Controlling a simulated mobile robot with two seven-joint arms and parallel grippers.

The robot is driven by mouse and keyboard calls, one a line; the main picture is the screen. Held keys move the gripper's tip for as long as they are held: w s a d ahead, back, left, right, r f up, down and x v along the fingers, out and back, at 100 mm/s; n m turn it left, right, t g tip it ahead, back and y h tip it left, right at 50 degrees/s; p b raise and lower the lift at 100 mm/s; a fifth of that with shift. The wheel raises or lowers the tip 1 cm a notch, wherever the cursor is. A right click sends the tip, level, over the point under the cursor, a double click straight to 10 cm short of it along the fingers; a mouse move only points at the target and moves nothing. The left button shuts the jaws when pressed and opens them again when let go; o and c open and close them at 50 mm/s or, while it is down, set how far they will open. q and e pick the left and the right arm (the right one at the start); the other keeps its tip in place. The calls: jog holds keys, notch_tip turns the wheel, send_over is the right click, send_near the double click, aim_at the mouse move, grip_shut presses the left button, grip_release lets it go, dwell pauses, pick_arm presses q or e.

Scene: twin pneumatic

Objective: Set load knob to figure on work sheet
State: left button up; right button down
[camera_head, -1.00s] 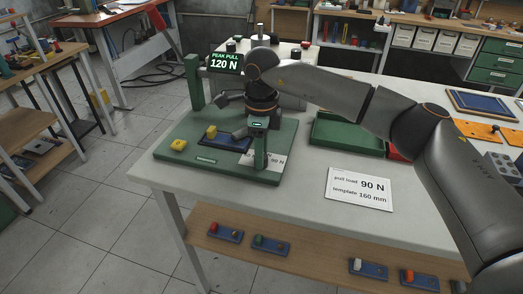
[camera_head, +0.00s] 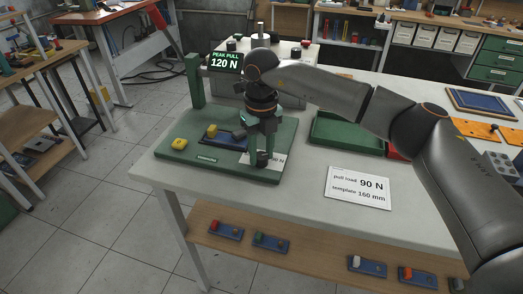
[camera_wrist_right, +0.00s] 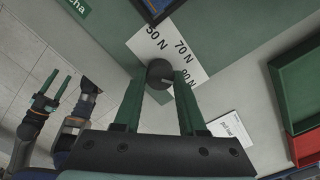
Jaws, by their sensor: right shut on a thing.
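The dark round load knob (camera_wrist_right: 160,74) sits between the green fingertips of my right gripper (camera_wrist_right: 159,78), shut on it. The knob also shows under the gripper (camera_head: 262,158) in the head view. A white dial plate (camera_wrist_right: 160,44) around it reads 50 N, 70 N and 90 N; a finger partly covers the 90 N mark. A small light mark shows on the knob, but its exact aim is unclear. The work sheet (camera_head: 358,189) reads pull load 90 N, template 160 mm. My left gripper (camera_wrist_right: 56,86) shows open and empty at the left of the wrist view.
The knob is on a green base (camera_head: 190,155) with a yellow block (camera_head: 180,143) and a blue piece. A display (camera_head: 224,63) reads PEAK PULL 120 N. A green tray (camera_head: 345,137) stands to the right. Small blue trays (camera_head: 226,231) lie on the shelf below.

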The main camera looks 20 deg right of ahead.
aim_at(261, 156)
jog(key=shift+m, duration=0.6)
jog(key=shift+c, duration=2.3)
grip_release()
jog(key=shift+r, duration=0.1)
notch_tip(261, 156, up, 12)
jog(key=shift+r, duration=0.2)
